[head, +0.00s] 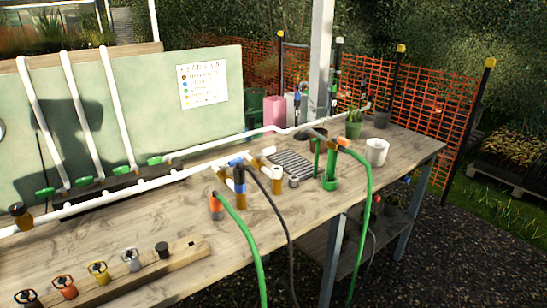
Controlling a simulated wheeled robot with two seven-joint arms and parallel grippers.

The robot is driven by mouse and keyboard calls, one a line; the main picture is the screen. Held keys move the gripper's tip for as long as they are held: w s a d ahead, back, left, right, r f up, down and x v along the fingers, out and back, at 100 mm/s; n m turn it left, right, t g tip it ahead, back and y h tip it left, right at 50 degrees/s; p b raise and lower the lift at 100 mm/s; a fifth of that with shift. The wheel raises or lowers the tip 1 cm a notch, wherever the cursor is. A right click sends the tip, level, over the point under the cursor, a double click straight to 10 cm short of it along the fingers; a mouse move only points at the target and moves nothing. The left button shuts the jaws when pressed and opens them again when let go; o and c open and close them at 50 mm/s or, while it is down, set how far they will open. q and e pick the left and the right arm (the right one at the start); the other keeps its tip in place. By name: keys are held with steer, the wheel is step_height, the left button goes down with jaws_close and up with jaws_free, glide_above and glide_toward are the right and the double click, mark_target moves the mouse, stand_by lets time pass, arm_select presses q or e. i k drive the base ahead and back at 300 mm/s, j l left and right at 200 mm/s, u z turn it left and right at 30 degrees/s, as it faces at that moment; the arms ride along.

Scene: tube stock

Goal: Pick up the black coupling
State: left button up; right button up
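A wooden rail (185,256) lies at the front left of the bench and carries a row of small fittings. At its left end is a black fitting (28,297), partly near the frame's lower edge. To its right are an orange fitting (65,288), a yellow fitting (98,273) and a grey fitting (131,260). A plain black round piece (162,249) stands at the rail's right end. I cannot tell for sure which of the two black pieces is the coupling. Neither of my grippers shows in the head view.
A long white pipe (140,187) with green fittings crosses the wooden bench (215,270). Green hoses (245,240) and a dark hose (282,210) hang over the front edge. A white pot (376,152) stands at the right.

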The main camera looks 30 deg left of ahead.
mark_target(238, 173)
steer(key=u, duration=1.25)
